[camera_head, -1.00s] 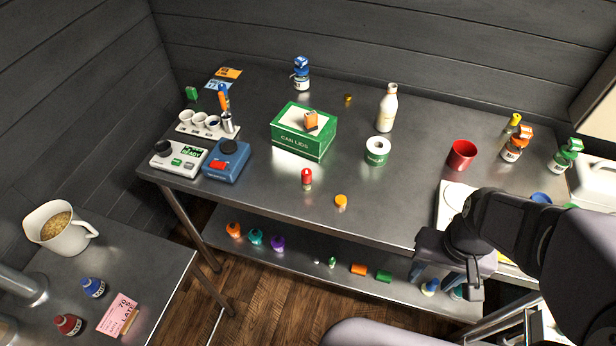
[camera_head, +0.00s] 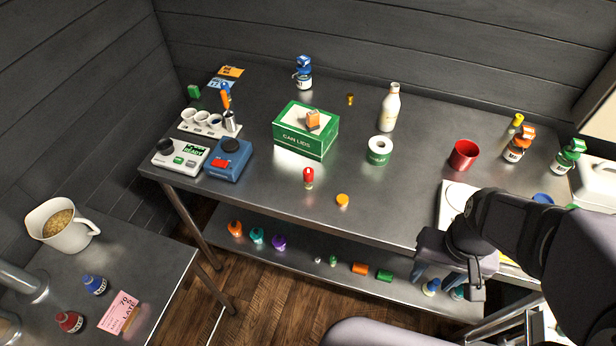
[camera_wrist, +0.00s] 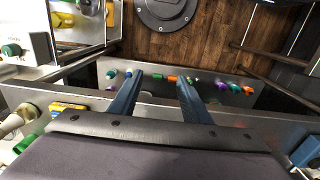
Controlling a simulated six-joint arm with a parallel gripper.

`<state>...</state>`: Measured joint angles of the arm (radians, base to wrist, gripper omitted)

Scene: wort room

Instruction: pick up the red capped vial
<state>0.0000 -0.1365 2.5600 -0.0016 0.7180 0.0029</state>
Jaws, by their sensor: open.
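The red capped vial (camera_head: 308,178) stands upright near the front edge of the steel table, in front of the green can lids box. Its cap is red and its lower part is pale and small. My gripper (camera_head: 452,283) hangs low at the table's front edge, well to the right of the vial and apart from it. In the wrist view, my gripper (camera_wrist: 160,82) shows two blue-grey fingers spread apart with nothing held between them. I cannot make out the vial in the wrist view.
A yellow-orange cap (camera_head: 342,200) lies right of the vial. The green box (camera_head: 303,141) stands behind it, and a blue device (camera_head: 228,160) left. The lower shelf (camera_head: 330,255) holds several small items.

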